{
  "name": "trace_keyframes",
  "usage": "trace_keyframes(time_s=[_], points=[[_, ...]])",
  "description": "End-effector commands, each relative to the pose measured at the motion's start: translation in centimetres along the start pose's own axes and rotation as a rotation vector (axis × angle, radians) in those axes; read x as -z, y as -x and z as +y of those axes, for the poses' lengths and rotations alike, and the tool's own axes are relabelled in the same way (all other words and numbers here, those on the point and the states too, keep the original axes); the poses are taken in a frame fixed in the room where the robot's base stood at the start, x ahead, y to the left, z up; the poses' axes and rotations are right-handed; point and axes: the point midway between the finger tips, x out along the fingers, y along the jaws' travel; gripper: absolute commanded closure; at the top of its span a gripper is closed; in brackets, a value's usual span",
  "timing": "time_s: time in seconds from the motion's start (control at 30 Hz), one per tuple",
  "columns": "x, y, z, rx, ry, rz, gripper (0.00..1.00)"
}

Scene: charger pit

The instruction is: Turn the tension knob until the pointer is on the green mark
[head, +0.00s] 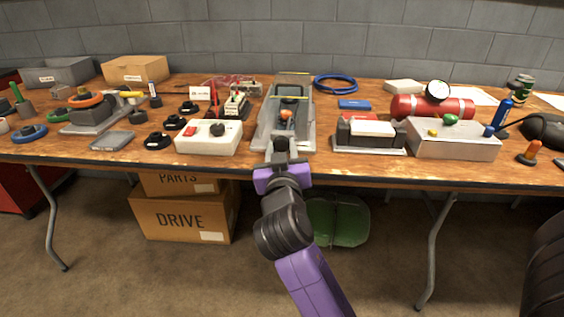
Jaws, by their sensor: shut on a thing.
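The grey machine (301,88) stands near the middle of the bench, with a small orange part (286,114) on it. My gripper (281,143) is at the front end of this machine, just above the bench's front edge. Its jaws are shut on what appears to be the tension knob, which the jaws and wrist hide. I cannot make out the pointer or the green mark in this view.
A white box (208,143) with a red button and black knob stands left of my gripper. A black-and-white block (368,133) on a grey base stands to the right. A blue cable coil (335,83) lies behind. Little bench is free beside the machine.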

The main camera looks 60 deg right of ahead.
Motion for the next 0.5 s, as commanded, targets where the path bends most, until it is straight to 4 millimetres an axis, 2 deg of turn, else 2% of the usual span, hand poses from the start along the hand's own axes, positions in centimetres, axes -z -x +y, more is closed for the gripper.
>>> trace_keyframes(time_s=[0.03, 0.5], points=[[-0.99, 0.00, -0.23, 0.000, -0.041, -0.001, 1.00], [-0.62, -0.02, -0.29, -0.008, -0.350, 0.032, 1.00]])
